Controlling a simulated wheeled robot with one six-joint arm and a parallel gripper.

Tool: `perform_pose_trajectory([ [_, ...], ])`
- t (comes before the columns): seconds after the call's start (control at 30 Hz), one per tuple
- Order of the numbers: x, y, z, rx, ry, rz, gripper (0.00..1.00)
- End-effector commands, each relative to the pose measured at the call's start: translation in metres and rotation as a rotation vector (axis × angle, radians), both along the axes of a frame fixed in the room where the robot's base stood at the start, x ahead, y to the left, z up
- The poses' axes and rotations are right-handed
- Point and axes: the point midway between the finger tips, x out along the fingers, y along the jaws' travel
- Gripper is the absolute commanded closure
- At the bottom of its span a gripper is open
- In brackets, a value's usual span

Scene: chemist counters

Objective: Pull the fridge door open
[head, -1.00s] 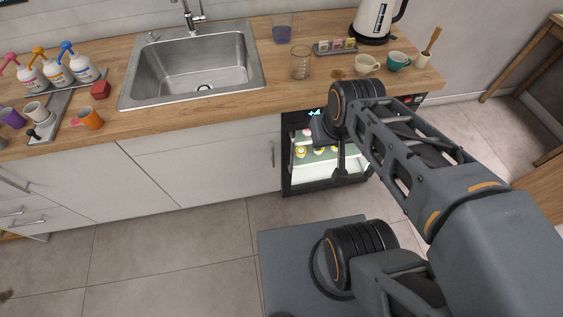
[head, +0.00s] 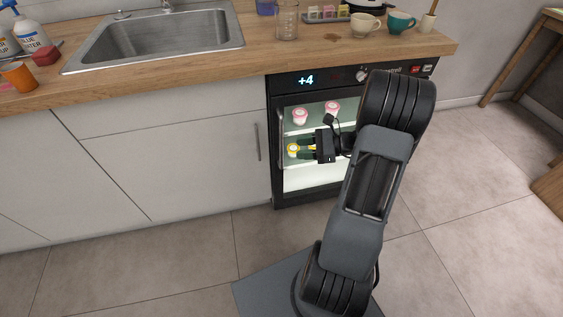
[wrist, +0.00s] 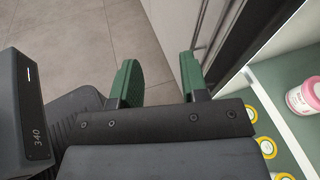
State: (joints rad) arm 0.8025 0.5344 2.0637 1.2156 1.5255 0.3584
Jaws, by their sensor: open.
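The fridge (head: 318,190) is built in under the counter, black-framed with a lit "+4" display. Its glass door (head: 310,182) looks shut. A slim vertical handle (head: 280,130) runs along the door's left edge. My gripper (head: 303,148) is in front of the glass, its green fingers pointing left towards the handle. In the wrist view my gripper (wrist: 160,80) is open, with floor showing between the fingers. The dark door edge (wrist: 242,40) is to the right of the fingers there. I see nothing held, and I cannot tell whether a finger touches the handle.
Pink-lidded pots (head: 332,107) and a yellow-ringed pot (head: 293,151) are inside the fridge. White cabinets (head: 190,160) adjoin on the left. Cups (head: 365,25) and a glass beaker (head: 287,20) stand on the counter (head: 330,52). The tiled floor (head: 150,255) before the cabinets is clear.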

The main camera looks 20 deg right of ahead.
Motion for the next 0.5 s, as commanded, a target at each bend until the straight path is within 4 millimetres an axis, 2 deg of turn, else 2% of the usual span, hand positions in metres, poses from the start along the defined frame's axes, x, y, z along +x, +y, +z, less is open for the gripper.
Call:
perform_pose_trajectory([
  [0.03,0.002,-0.018,-0.03,0.068,0.007,-0.071,0.59],
  [0.1,0.004,-0.036,-0.046,0.143,0.006,-0.148,0.59],
  [0.23,0.005,-0.059,-0.065,0.233,0.0,-0.242,0.59],
  [0.37,0.009,-0.064,-0.072,0.269,-0.005,-0.281,0.59],
  [0.5,0.023,-0.052,-0.073,0.276,-0.006,-0.285,0.59],
])
